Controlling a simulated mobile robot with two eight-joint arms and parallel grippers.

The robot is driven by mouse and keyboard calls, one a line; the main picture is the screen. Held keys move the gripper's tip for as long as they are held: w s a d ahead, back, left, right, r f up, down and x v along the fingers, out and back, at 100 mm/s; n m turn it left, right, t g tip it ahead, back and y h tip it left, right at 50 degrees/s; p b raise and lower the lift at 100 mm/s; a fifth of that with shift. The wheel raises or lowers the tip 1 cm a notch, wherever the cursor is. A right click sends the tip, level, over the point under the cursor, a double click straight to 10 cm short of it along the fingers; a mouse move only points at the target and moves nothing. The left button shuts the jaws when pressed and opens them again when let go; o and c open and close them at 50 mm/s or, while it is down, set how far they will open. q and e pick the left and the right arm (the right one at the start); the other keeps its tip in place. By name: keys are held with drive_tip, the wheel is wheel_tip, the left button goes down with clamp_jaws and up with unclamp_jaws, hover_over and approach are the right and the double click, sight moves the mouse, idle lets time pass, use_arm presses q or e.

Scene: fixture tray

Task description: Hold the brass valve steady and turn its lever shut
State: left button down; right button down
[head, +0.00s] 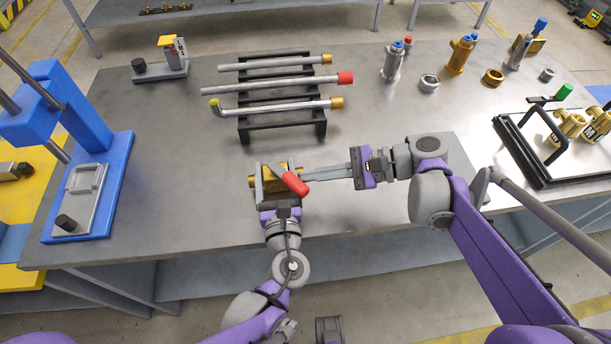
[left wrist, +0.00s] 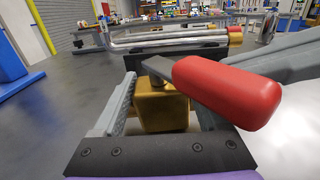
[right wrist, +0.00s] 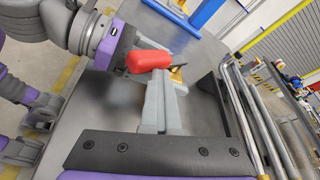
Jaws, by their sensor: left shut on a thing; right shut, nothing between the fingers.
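The brass valve (head: 268,181) is near the front middle of the table in the head view, with its red-handled lever (head: 295,183) on top, slanting toward the lower right. My left gripper (head: 272,190) is shut on the valve body, one finger on each side; the brass block (left wrist: 163,108) and red grip (left wrist: 226,92) show in the left wrist view. My right gripper (head: 310,173) is shut and empty, its fingertips close to the lever from the right. In the right wrist view its closed fingers (right wrist: 160,105) reach toward the red grip (right wrist: 149,61). I cannot tell whether they touch it.
A black rack (head: 283,126) with several metal pipes stands behind the valve. A blue press (head: 85,165) is at the left. Fittings (head: 460,54) stand at the back right. A black-framed tray (head: 545,150) with brass valves lies at the right. The front left of the table is clear.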

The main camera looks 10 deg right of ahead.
use_arm(q)
drive_tip(key=shift+w+d, duration=0.45)
drive_tip(key=shift+d, duration=0.25)
use_arm(e)
drive_tip(key=shift+s+n+g, duration=0.3)
drive_tip(key=shift+s+g, duration=0.1)
drive_tip(key=shift+s, duration=0.25)
use_arm(q)
drive_tip(key=shift+a, duration=0.1)
use_arm(e)
drive_tip(key=shift+w+d, duration=0.1)
drive_tip(key=shift+d, duration=0.2)
use_arm(q)
drive_tip(key=shift+a, duration=0.2)
use_arm(e)
drive_tip(key=shift+w+d, duration=0.85)
drive_tip(key=shift+d, duration=0.25)
drive_tip(key=shift+w+d, duration=0.85)
drive_tip(key=shift+d, duration=0.2)
drive_tip(key=shift+r, duration=0.1)
